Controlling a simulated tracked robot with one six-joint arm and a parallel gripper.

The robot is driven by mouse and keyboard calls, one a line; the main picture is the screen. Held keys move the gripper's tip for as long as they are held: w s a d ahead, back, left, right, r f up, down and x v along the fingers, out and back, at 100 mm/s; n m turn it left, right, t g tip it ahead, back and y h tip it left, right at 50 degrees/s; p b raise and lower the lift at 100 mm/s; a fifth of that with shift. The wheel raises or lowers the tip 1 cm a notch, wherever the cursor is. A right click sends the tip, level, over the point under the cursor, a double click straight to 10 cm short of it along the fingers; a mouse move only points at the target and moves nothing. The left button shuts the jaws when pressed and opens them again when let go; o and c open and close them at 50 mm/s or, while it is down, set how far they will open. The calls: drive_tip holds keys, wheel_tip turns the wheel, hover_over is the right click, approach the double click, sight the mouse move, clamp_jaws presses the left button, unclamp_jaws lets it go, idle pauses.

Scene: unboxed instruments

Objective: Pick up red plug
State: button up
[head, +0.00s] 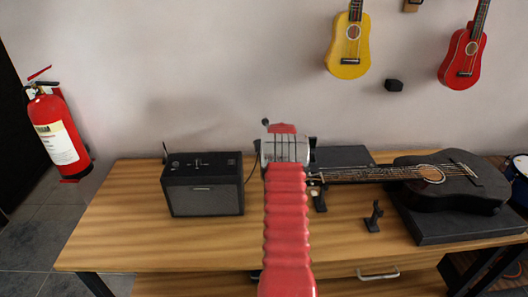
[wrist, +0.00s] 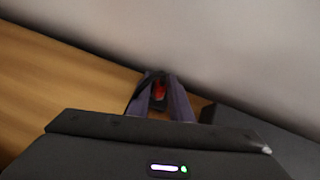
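The red plug (wrist: 159,91) shows small in the wrist view, with dark parts around it. My gripper (wrist: 160,82) has one finger on either side of it, tips toward the wall. The plug lies in the gap between the fingers in the picture. I cannot tell whether the fingers touch it or whether it is lifted. In the head view my red arm hides the plug and the fingers.
A wooden table (head: 130,235) stands against the wall. A black amplifier (head: 203,184) is on its left part. A black guitar (head: 452,180) lies on a dark case (head: 450,229) at right. A small black stand (head: 374,216) is in front of the guitar neck. The table's front left is clear.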

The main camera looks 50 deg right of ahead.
clamp_jaws()
drive_tip(key=shift+r, duration=0.1)
wheel_tip(320, 180, up, 10)
drive_tip(key=shift+f, duration=0.1)
idle(0.5)
idle(0.4)
